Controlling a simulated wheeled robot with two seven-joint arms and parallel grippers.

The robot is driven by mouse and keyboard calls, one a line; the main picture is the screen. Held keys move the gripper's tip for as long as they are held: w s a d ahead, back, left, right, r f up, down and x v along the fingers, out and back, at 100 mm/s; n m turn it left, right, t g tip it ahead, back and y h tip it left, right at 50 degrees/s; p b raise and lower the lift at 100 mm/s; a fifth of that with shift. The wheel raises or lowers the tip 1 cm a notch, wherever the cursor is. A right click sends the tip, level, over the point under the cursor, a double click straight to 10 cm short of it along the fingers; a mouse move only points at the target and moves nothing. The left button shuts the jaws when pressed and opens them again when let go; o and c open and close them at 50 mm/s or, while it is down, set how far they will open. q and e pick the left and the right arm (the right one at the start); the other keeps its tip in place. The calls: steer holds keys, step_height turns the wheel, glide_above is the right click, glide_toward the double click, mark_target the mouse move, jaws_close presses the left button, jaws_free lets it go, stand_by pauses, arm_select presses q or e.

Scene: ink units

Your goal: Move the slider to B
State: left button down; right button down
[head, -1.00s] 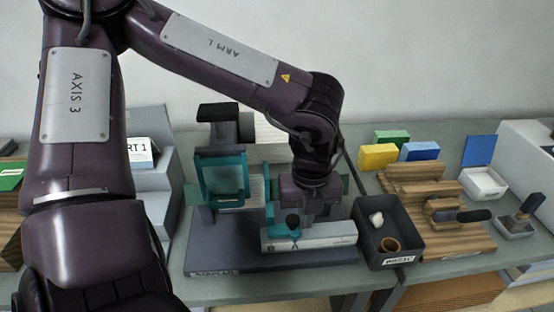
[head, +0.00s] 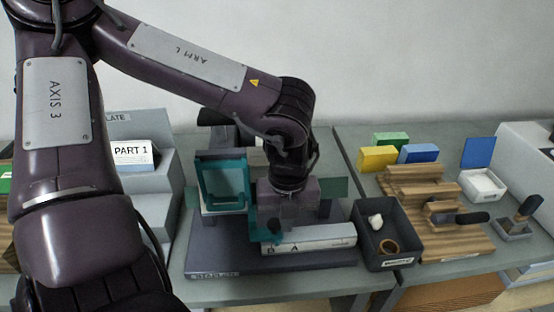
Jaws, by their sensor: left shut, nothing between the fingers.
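The slider (head: 263,234) is a teal carriage with a dark knob on a light grey rail block (head: 325,237). The letters B and A are on the block's front face, B to the left of A. The slider and its knob stand at about the letter B, at the block's left end. My left gripper (head: 285,218) is shut and empty, just right of the knob and above the rail. Whether it touches the knob I cannot tell. It partly hides the rear of the unit. My right gripper is not in view.
The unit stands on a dark base plate (head: 220,257) with a teal frame (head: 222,182) at its left. A dark bin (head: 388,258) with small items is close on the right. Wooden stepped blocks (head: 440,238) lie further right. A grey stepped stand (head: 152,205) is at left.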

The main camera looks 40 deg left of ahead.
arm_select(q)
steer(key=shift+s+a, duration=0.3)
steer(key=shift+s, duration=0.15)
steer(key=shift+f, duration=0.1)
steer(key=shift+w+d, duration=0.1)
steer(key=shift+w, duration=0.1)
steer(key=shift+w+d+b, duration=0.3)
steer(key=shift+b, duration=0.15)
step_height(320, 180, up, 7)
steer(key=p, duration=0.5)
steer(key=shift+w, duration=0.1)
